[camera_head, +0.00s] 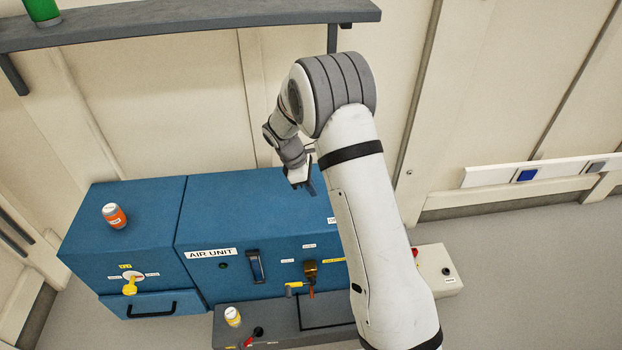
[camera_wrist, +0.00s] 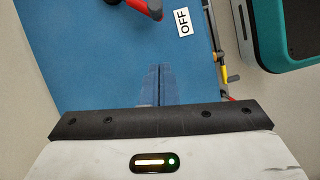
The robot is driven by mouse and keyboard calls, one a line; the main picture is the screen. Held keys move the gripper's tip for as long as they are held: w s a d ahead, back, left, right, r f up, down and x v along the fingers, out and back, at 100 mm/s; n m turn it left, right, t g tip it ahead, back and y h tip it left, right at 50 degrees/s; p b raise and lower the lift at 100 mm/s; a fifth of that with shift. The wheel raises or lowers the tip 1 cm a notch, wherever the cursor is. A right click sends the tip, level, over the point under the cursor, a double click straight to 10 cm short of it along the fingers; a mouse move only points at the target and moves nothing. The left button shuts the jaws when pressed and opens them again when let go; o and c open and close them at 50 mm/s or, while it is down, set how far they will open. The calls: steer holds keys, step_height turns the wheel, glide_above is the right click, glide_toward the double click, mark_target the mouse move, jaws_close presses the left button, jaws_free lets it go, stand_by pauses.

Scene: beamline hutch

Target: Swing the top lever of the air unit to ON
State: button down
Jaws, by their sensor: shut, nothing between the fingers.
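The air unit (camera_head: 235,215) is a blue cabinet with an "AIR UNIT" label on its front. In the wrist view, part of a red lever (camera_wrist: 150,7) shows at the top edge over a blue surface, cut off by the frame. An "OFF" label (camera_wrist: 184,21) lies to its right. In the head view my arm hides this lever. My gripper (camera_head: 308,188) is above the cabinet top, right of its middle. In the wrist view its fingers (camera_wrist: 160,72) are together and empty, below the lever and apart from it in the picture.
A shelf (camera_head: 190,22) runs along the wall above. An orange-labelled jar (camera_head: 115,216) stands on the left cabinet, which has a yellow handle (camera_head: 130,286). A brass valve (camera_head: 310,270) is on the front. A teal-edged object (camera_wrist: 265,45) lies right of my gripper.

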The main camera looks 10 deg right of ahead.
steer(key=shift+x, duration=1.15)
steer(key=shift+s+d+b, duration=0.25)
steer(key=shift+d+b, duration=0.25)
steer(key=shift+d, duration=0.7)
steer(key=shift+s+d+r, duration=0.1)
steer(key=shift+d+r, duration=0.05)
steer(key=shift+d, duration=0.55)
